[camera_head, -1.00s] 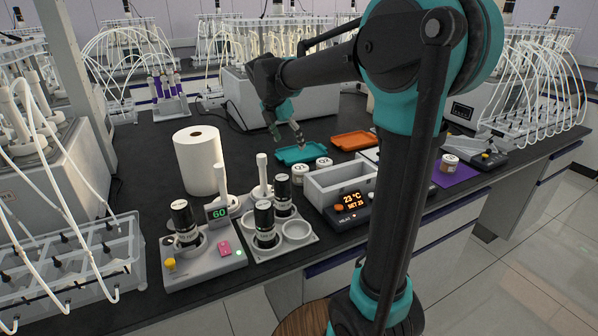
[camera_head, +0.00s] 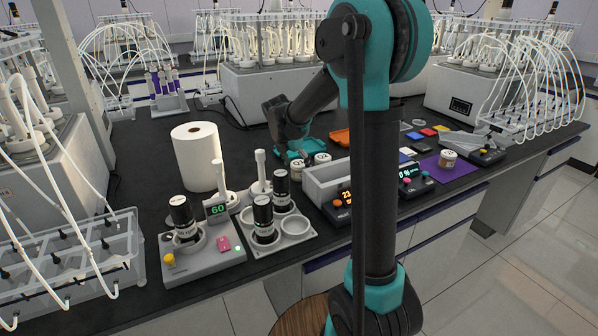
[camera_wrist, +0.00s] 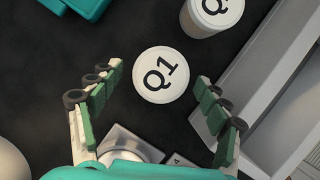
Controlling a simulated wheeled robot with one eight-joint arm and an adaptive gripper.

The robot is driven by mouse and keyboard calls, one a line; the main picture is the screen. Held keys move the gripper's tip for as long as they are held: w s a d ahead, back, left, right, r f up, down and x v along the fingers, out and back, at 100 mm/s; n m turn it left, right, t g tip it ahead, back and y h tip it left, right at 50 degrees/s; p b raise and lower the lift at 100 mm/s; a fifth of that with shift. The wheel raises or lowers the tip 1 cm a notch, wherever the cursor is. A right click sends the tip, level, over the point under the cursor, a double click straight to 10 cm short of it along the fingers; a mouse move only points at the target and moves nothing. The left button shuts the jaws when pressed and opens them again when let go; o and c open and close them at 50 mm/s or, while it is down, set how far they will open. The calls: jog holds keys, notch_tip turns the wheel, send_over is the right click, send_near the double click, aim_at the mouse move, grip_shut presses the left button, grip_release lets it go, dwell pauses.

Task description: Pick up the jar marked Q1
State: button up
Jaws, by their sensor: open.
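The jar marked Q1 (camera_wrist: 162,75) has a round white lid with black lettering facing up. It stands upright on the black bench, and in the head view it is the left one of two white-lidded jars (camera_head: 301,163). My gripper (camera_wrist: 157,82) is open above it. In the wrist view the lid shows between the fingertips, with dark bench visible on both sides. I cannot tell the height gap. In the head view my gripper (camera_head: 293,150) hangs over the bench just behind the jar. The second jar (camera_wrist: 208,18) stands close by, its label partly cut off.
A grey open box (camera_head: 318,192) stands right of the jars; its wall (camera_wrist: 250,85) is close to my right finger. A teal tray (camera_wrist: 88,8) lies behind. A bottle holder (camera_head: 297,241) and paper roll (camera_head: 197,158) are on the left. An orange tray (camera_head: 340,137) is farther back.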

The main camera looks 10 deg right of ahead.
jog(key=shift+x, duration=1.35)
jog(key=shift+c, duration=0.4)
jog(key=c, duration=1.3)
jog(key=shift+r, duration=0.1)
